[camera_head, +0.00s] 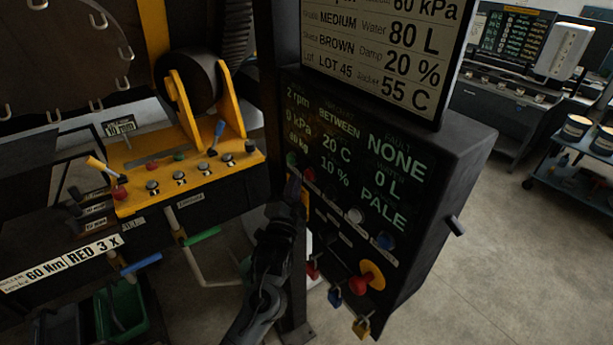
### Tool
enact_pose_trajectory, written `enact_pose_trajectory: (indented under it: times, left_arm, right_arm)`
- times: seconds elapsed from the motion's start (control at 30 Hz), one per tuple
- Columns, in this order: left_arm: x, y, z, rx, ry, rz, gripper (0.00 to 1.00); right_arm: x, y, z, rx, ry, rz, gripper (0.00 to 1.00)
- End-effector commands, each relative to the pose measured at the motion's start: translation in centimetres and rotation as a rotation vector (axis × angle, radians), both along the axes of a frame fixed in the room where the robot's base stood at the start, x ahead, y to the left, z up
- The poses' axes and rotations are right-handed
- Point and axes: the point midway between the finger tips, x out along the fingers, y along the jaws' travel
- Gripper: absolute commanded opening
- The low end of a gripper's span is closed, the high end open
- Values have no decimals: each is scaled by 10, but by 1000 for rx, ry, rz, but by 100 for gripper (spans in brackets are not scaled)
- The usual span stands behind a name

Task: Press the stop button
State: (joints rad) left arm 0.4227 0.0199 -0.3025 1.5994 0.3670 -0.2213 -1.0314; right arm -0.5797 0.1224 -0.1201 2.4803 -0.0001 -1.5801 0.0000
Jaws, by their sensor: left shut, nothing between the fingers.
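The dark control panel (425,195) stands in the middle. Its button row slants down to the right, with a green button (291,158) at the upper left and a red button (309,174) beside it. A larger red mushroom knob (360,284) on a yellow backing sits lower on the panel. No label naming the stop button is readable. My left gripper (293,184) is shut and empty, pointing up in front of the panel's left side, just below the green and red buttons. I cannot tell whether it touches the panel. It hides part of the lower left panel. My right gripper is not in view.
Along the row are a white button (355,215) and a blue button (385,240). Padlocks (362,327) hang below. A yellow lever console (185,165) stands to the left, with a black post between. Open floor lies to the right, before a blue cart (570,182).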

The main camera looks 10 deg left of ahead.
Motion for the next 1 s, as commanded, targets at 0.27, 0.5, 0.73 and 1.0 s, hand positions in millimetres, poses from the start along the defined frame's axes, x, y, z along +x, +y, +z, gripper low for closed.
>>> enact_pose_trajectory:
  times: [0.27,0.5,0.73,1.0]
  left_arm:
    - [0,0,0,0,0,0,0]
    - [0,0,0,0,0,0,0]
    - [5,-4,0,0,0,0,0]
    - [7,-6,0,0,-1,0,0]
  right_arm:
    - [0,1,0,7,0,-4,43]
    - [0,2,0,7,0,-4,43]
    - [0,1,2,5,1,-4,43]
    - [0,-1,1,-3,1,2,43]
